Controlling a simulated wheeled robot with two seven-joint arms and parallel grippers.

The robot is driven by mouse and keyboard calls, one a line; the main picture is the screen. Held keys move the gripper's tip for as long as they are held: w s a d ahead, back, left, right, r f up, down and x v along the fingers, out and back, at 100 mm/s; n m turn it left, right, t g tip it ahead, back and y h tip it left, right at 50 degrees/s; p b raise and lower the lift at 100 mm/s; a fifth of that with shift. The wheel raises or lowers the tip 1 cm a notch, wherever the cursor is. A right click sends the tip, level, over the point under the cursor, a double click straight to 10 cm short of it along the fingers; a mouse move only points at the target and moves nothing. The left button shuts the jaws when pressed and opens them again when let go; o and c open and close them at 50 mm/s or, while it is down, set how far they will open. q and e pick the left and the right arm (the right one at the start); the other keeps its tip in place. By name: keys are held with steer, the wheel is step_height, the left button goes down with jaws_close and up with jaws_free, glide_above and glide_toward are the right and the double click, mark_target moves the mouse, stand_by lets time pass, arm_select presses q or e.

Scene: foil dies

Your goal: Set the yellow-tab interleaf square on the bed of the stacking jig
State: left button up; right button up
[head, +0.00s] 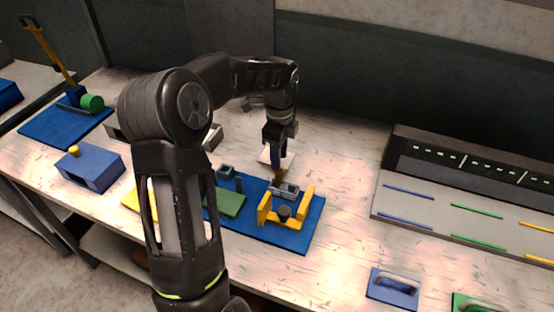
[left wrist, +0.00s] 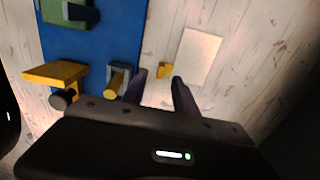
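The interleaf is a pale flat sheet (left wrist: 200,56) on the wooden table, with a small yellow tab (left wrist: 165,70) at its near left edge. In the head view the sheet (head: 264,157) is partly hidden behind my left gripper. My left gripper (left wrist: 158,82) is open, its dark fingers either side of the tab in the wrist view; I cannot tell whether they touch it. In the head view the gripper (head: 279,166) points down beyond a blue base plate (head: 313,224). That plate carries a green pad (head: 228,203) and a yellow bracket (head: 266,210). Which part is the jig's bed is unclear. My right gripper is out of view.
Grey clamp blocks (head: 284,190) stand on the plate near my gripper. A blue box (head: 90,168) and another blue plate (head: 45,126) are at left. A grey rack (head: 460,203) with coloured strips is at right. Table between plate and rack is clear.

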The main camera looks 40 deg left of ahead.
arm_select(q)
steer(key=shift+f+p, duration=0.35)
steer(key=shift+f, duration=1.55)
steer(key=shift+c, duration=0.2)
jaws_close()
